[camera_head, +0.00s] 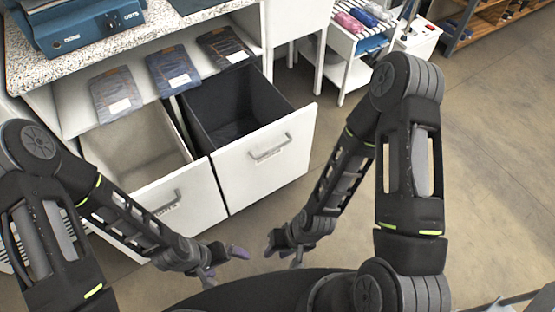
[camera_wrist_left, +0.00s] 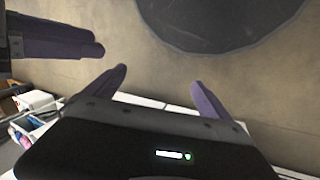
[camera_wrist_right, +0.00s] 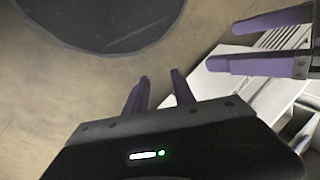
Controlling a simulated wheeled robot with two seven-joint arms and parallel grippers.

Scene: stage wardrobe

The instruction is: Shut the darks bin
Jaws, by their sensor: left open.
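The darks bin (camera_head: 265,150) is a white-fronted pull-out bin with a dark lining, standing pulled out under the counter in the head view. Its front carries a grey bar handle (camera_head: 270,148), and its inside looks empty. My left gripper (camera_head: 224,268) is open and empty, in front of the bins and apart from them; its spread purple fingers show in the left wrist view (camera_wrist_left: 160,85). My right gripper (camera_head: 283,252) is empty in front of the darks bin, clear of the handle. Its fingers stand a small gap apart in the right wrist view (camera_wrist_right: 160,80).
A second pulled-out bin (camera_head: 180,196) with a pale lining stands left of the darks bin. Folded jeans (camera_head: 173,70) lie on the shelf above. A blue box (camera_head: 85,22) sits on the speckled counter (camera_head: 165,30). A white rack (camera_head: 352,50) stands behind. Floor at the right is clear.

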